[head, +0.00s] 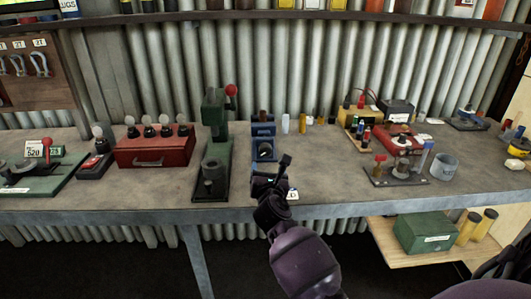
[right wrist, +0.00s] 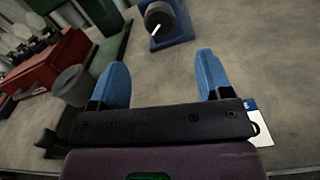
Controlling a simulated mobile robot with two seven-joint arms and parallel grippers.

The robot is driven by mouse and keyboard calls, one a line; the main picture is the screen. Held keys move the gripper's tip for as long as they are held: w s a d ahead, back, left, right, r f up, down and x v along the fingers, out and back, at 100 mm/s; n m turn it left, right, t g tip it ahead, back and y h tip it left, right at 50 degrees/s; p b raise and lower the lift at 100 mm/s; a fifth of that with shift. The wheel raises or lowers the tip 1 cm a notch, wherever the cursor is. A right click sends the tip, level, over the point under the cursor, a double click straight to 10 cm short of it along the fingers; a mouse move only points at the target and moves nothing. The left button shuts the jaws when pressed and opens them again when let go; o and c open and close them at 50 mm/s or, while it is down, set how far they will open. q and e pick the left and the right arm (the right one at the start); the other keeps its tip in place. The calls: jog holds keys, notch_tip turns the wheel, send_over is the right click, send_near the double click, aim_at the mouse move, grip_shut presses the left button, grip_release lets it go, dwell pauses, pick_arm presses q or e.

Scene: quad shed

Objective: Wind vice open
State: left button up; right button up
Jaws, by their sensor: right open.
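The small blue vice (head: 263,130) stands on the bench near its middle, right of the green press. Its round dark screw end with a pale bar (right wrist: 158,25) faces me at the top of the right wrist view, where the vice's blue base (right wrist: 178,36) also shows. My right gripper (head: 280,168) is just in front of the vice, over the front of the bench. In the right wrist view its two blue fingers (right wrist: 162,78) are spread apart with nothing between them, and the vice lies beyond the tips. My left gripper is not in view.
The green press (head: 216,150) with a red knob stands close left of the vice, and a red box (head: 152,150) further left. A small card (head: 292,195) lies at the bench's front edge. Bare bench top (head: 325,170) is clear to the right.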

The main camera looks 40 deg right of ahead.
aim_at(266, 152)
jog(key=b+x, duration=0.1)
jog(key=x, duration=0.8)
jog(key=shift+w+d, duration=0.3)
jog(key=shift+w, duration=0.3)
jog(key=shift+r, duration=0.1)
jog(key=c, duration=0.9)
